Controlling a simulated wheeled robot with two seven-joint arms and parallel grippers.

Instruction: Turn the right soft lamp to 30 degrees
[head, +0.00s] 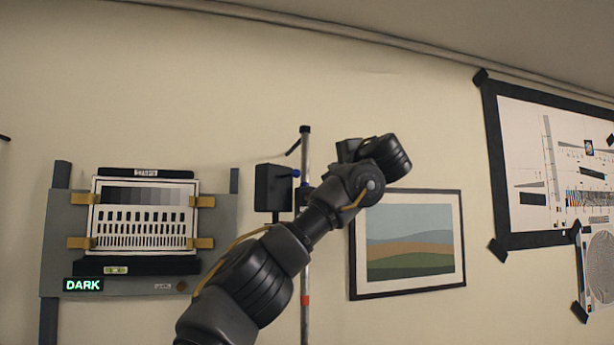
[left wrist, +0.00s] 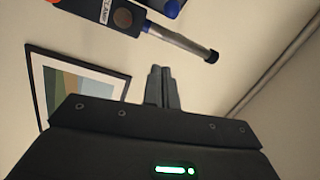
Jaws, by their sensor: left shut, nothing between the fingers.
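A black box-shaped lamp head (head: 272,187) stands on a thin grey pole (head: 305,262) in the head view; its lit face and angle scale cannot be made out. A blue knob (head: 296,173) sits beside it. My left arm crosses in front of the pole, and its wrist hides part of what is behind it. In the left wrist view my left gripper (left wrist: 160,72) is shut and empty, its fingers together and apart from the pole (left wrist: 182,40). A dark clamp (left wrist: 112,14) with a label and blue parts shows at the top there. My right gripper is not in view.
A test chart (head: 145,215) is held on a grey board (head: 60,245) at left, above a sign (head: 83,285) reading DARK. A framed landscape picture (head: 410,243) and a black-edged chart (head: 497,165) hang on the wall at right. The wall above the arm is bare.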

